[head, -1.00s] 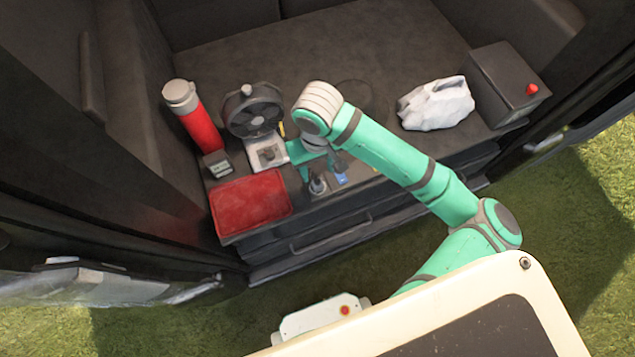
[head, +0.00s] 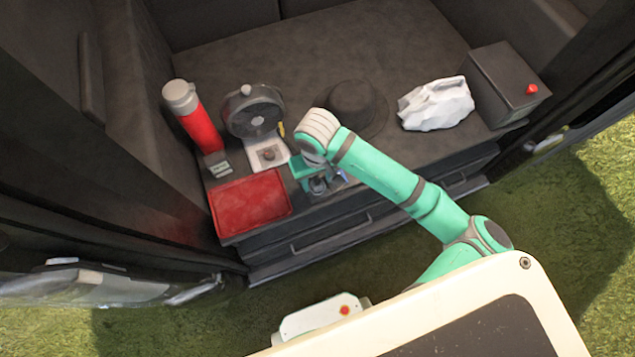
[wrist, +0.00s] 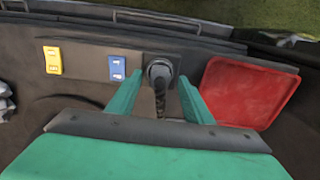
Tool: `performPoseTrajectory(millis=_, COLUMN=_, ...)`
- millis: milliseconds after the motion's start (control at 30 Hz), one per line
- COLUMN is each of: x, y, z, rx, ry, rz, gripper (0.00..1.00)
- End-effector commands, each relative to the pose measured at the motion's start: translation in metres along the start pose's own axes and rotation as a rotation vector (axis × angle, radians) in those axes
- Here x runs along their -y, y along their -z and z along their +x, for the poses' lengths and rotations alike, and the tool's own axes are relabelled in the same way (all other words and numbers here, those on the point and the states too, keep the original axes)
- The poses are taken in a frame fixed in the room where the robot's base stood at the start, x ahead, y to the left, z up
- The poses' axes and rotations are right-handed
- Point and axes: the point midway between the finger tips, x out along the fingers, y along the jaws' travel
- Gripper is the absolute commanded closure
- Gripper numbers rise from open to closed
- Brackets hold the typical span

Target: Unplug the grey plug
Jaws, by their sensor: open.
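The grey plug (wrist: 160,73) sits upright on the dark counter top near its front edge, with a dark cable running from it toward my gripper. In the head view the plug (head: 318,186) shows just in front of my gripper, partly covered by it. My gripper (wrist: 160,95) is open, with one green finger on each side of the plug and cable. The fingers are apart from each other, and I cannot tell whether they touch the plug. Whether the plug is fully seated is hidden.
A blue switch plate (wrist: 117,67) and a yellow one (wrist: 53,60) lie left of the plug in the wrist view. A red tray (head: 250,203) lies close by. A fan (head: 254,112), red flask (head: 196,117), dark hat (head: 357,106), white crumpled bag (head: 436,104) and dark box (head: 503,82) stand behind.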

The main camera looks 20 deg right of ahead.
Motion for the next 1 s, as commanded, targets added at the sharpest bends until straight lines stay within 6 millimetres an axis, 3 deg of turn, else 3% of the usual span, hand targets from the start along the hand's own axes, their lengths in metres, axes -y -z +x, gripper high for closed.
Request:
performPoseTrajectory(millis=300, x=0.0, y=0.0, z=0.015, rx=0.0, ry=0.0, rz=0.001, gripper=0.54)
performPoseTrajectory(millis=1000, x=0.002, y=0.0, z=0.015, rx=0.0, ry=0.0, rz=-0.002, gripper=0.54)
